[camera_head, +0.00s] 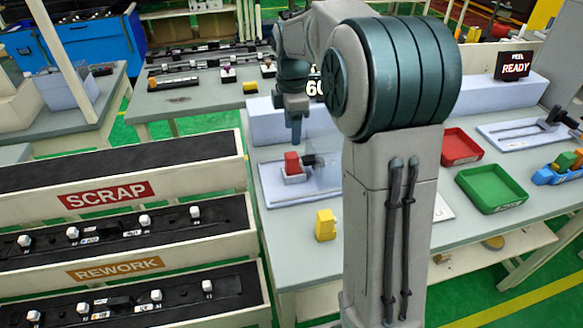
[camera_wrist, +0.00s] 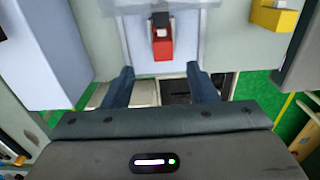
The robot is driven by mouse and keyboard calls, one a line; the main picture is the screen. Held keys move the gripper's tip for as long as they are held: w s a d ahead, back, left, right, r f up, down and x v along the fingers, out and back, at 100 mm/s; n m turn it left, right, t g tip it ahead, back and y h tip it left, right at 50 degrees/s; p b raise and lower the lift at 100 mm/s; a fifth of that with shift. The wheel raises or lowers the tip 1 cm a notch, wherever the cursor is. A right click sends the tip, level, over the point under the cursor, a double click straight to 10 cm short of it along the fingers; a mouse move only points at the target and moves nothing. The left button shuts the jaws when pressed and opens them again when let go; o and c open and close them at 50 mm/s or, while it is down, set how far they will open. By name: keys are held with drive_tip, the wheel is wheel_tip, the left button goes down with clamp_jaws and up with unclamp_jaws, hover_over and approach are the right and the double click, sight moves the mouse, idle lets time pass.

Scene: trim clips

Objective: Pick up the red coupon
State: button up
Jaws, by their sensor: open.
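The red coupon (camera_head: 291,163) is a small red block seated in a light holder on a pale plate (camera_head: 268,193) on the workbench. In the wrist view the red coupon (camera_wrist: 162,48) is near the top centre, with a dark part touching or just behind its far end. My gripper (camera_wrist: 162,78) is open, its two dark blue fingers apart and nothing between them. The coupon lies beyond the fingertips in that view, roughly in line with the gap. In the head view my gripper (camera_head: 296,138) points down just above the coupon; its fingers are hard to tell apart there.
A yellow block (camera_head: 325,225) stands on the bench in front of the plate. A red tray (camera_head: 460,147) and a green tray (camera_head: 492,189) lie to the right. A pale raised block (camera_head: 270,122) stands behind the plate. Scrap and rework racks (camera_head: 110,194) stand at the left.

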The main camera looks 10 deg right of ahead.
sight(292, 155)
wheel_tip(292, 155, down, 4)
drive_tip(key=shift+r, duration=0.2)
drive_tip(key=shift+s+f+p, duration=0.2)
drive_tip(key=shift+f+p, duration=0.2)
drive_tip(key=shift+f, duration=2.3)
drive_tip(key=c, duration=1.1)
